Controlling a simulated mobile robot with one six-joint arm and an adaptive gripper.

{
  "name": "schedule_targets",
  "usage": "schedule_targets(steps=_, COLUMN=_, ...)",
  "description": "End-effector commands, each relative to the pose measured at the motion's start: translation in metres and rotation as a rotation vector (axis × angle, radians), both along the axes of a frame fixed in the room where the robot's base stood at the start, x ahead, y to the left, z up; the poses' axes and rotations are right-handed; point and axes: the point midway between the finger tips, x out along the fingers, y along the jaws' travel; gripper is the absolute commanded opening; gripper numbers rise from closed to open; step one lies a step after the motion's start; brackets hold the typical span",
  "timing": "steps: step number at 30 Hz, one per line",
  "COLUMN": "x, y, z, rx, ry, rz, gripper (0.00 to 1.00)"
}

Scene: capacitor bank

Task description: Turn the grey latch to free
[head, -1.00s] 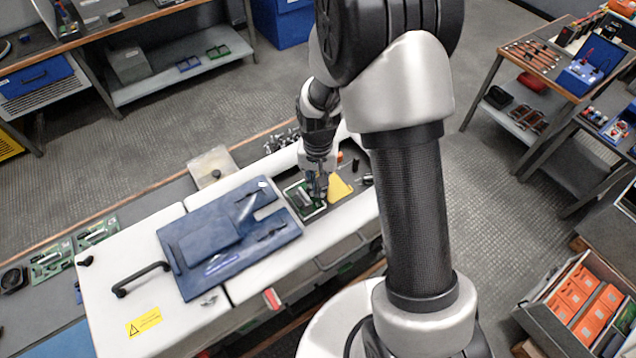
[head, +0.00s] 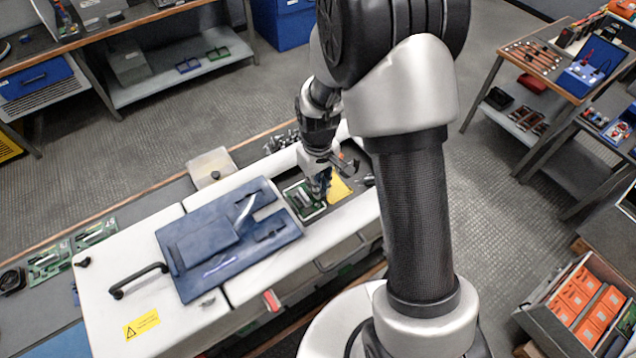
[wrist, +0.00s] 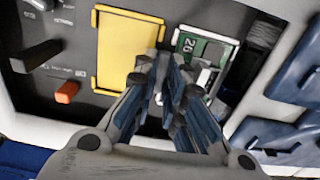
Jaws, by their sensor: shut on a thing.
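My gripper (wrist: 163,75) is shut, with its dark fingertips close together at the lower edge of the yellow plate (wrist: 125,48), beside the green board (wrist: 212,50). The grey latch is mostly hidden between the fingers; only a small pale bit shows there, and I cannot tell its angle. In the head view my gripper (head: 322,190) reaches down into the machine's recess, between the green board (head: 302,202) and the yellow plate (head: 338,190).
An orange knob (wrist: 67,92) and a black knob (wrist: 38,56) sit left of the yellow plate. A blue panel (head: 225,240) lies on the white machine housing (head: 110,285) left of the recess, near a black handle (head: 138,280).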

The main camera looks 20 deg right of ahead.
Motion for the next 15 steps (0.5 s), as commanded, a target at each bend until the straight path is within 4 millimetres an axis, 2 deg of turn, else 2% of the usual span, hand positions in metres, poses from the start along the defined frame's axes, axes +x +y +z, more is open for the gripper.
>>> schedule_targets(steps=15, x=0.0002, y=0.0000, z=0.0003, rx=-0.001, ry=0.000, rz=0.034, gripper=0.00)
